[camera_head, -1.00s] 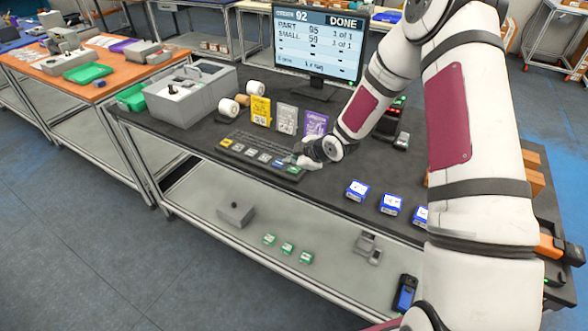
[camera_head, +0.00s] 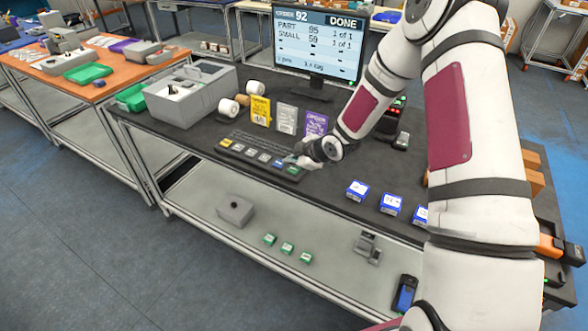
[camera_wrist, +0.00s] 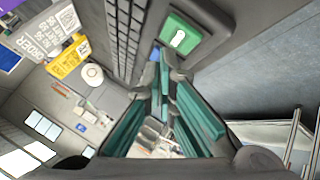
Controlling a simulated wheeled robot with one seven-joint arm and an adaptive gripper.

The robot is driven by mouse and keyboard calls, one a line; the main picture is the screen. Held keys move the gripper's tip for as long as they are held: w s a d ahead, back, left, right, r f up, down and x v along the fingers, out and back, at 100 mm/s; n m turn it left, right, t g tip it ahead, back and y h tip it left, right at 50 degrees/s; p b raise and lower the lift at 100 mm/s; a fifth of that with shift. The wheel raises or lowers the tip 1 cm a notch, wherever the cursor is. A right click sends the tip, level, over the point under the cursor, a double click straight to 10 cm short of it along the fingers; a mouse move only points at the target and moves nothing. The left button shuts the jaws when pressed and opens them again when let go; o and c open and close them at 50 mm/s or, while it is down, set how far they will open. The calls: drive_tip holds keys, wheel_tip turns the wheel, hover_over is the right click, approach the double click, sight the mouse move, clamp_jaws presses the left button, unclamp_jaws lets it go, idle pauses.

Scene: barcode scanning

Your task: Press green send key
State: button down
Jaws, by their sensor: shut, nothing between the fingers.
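The green send key (camera_head: 294,170) is at the right end of a row of large coloured keys on the dark keyboard (camera_head: 262,141). In the wrist view the green key (camera_wrist: 180,38) carries a white mark and sits just beyond the fingertips. My gripper (camera_head: 296,161) is low over the right end of the keyboard, beside the green key. In the wrist view my gripper (camera_wrist: 170,76) has its teal-padded fingers shut and empty. A blue key (camera_wrist: 155,54) is partly hidden by the fingertips. I cannot tell whether the fingertips touch a key.
The monitor (camera_head: 318,45) behind shows order 92 and DONE. Yellow, grey and purple cards (camera_head: 260,111) stand behind the keyboard. Blue-and-white boxes (camera_head: 357,190) lie to the right. A grey bin (camera_head: 190,98) stands at left. The black tabletop is clear in front of the boxes.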

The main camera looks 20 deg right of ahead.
sight(293, 170)
drive_tip(key=shift+f, duration=0.2)
drive_tip(key=shift+f, duration=0.25)
drive_tip(key=shift+f, duration=0.45)
idle(0.7)
drive_tip(key=shift+r, duration=0.9)
drive_tip(key=shift+r+p, duration=0.8)
drive_tip(key=shift+r, duration=1.7)
